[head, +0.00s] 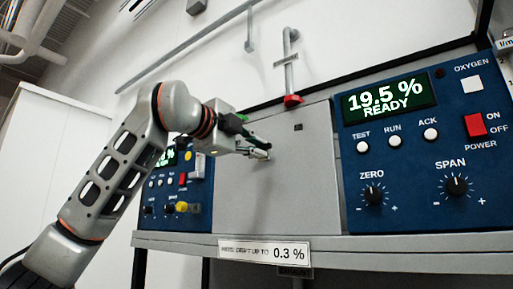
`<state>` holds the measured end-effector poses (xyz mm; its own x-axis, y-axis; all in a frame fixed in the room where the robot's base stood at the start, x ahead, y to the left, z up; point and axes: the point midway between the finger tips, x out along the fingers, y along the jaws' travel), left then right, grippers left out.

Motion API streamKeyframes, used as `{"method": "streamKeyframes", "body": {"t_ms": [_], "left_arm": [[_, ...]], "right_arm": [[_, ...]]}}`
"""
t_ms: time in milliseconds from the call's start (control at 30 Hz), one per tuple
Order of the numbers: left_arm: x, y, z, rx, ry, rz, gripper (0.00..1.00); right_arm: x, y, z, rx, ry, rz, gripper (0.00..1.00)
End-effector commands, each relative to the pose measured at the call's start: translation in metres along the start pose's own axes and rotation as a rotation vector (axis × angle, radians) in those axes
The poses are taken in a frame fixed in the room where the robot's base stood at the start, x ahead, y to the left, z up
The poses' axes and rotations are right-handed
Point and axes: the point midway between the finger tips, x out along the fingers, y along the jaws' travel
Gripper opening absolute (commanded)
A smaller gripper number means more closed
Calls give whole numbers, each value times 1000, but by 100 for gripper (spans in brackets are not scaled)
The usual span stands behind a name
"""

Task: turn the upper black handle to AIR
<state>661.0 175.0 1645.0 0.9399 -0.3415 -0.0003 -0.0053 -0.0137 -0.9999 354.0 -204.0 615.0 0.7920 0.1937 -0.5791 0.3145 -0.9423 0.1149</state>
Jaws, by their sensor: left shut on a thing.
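My left gripper (262,150) reaches in from the left and points right, in front of the grey panel (272,200) between two blue units. It is shut on what seems to be the upper black handle, which the fingers and wrist almost wholly hide. The handle's angle and any AIR marking cannot be made out. My right gripper is not in view.
The right blue analyser (420,165) reads 19.5 % READY and has knobs, buttons and a red power switch (475,125). My arm partly covers the left blue unit (160,219). A pipe with a red end (292,100) stands above the panel. A shelf edge (380,262) runs below.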

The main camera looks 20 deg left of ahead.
Motion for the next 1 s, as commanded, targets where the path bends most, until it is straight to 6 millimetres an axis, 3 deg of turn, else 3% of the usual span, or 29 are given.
{"method": "streamKeyframes", "body": {"t_ms": [267,300,367,767,1000], "left_arm": [[0,-1,1,-3,-1,-1,0],[0,-1,1,-3,-1,-1,18],[0,-1,1,-2,-1,-1,28],[-5,-1,1,0,0,-1,28],[-43,-2,1,1,-2,-5,28]], "right_arm": [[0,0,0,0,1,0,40],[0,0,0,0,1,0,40],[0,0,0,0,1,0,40],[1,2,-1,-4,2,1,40],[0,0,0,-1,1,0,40]]}}
